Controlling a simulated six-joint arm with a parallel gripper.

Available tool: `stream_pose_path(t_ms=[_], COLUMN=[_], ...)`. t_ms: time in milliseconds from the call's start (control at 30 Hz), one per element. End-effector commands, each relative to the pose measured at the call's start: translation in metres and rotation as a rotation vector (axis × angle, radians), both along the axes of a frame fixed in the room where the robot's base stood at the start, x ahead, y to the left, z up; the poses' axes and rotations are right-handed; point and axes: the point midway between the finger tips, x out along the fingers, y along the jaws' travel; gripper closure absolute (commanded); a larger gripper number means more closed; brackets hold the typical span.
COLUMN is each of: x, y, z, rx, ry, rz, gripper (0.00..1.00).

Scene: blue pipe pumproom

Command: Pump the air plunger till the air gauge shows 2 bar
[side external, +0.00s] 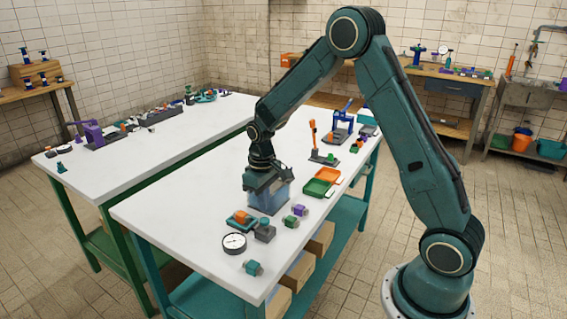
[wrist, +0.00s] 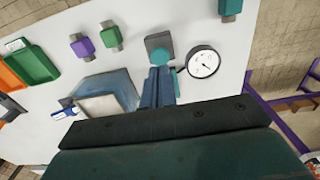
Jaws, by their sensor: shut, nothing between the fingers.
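The round white air gauge (side external: 234,243) lies near the front left edge of the table. It also shows in the wrist view (wrist: 205,60); its dial is too small to read. Beside it stands a grey block (side external: 265,231), seen in the wrist view (wrist: 158,41) with a round teal part just beyond my fingertips. I cannot tell for sure which part is the air plunger. My gripper (wrist: 161,71) is shut and empty, pointing down over the table. Whether it touches anything cannot be told. In the side view my gripper (side external: 264,183) is in front of a pale blue box (side external: 270,200).
An orange block (side external: 240,216) on a teal base sits left of the grey block. Purple (side external: 300,210), green (side external: 290,222) and teal (side external: 253,268) small parts lie near the table's edge. The white tabletop (side external: 170,208) is clear at left.

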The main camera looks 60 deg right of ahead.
Motion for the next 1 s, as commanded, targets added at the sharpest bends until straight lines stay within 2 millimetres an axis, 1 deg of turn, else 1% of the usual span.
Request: stream_pose_path(t_ms=[300, 433, 833, 1000], x=[0.001, 0.0, 0.0, -0.005], y=[0.0, 0.0, 0.0, 0.004], z=[0.02, 0.024, 0.026, 0.04], rx=[-0.001, 0.0, -0.001, -0.004], ry=[-0.003, -0.002, -0.004, -0.02], rz=[0.0, 0.0, 0.0, 0.001], gripper=[1.0, 1.0, 1.0, 1.0])
